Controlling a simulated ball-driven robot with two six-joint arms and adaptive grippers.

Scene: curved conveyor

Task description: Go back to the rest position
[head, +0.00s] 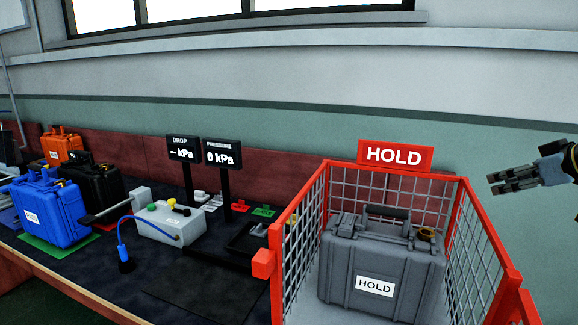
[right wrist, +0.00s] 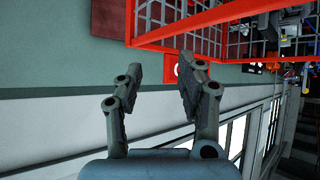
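My right gripper (head: 491,183) is at the right edge of the head view, raised beside the wall and to the right of the red cage. Its fingers point left and hold nothing. A grey case (head: 362,262) labelled HOLD stands upright inside the red wire cage (head: 509,268), apart from the gripper. My left gripper does not show.
A dark bench (head: 200,291) carries a blue case (head: 47,208), a black case (head: 97,184), an orange case (head: 61,144) and a grey tester box (head: 168,226). A pressure display (head: 222,155) reads 0 kPa. Wall space around the right gripper looks free.

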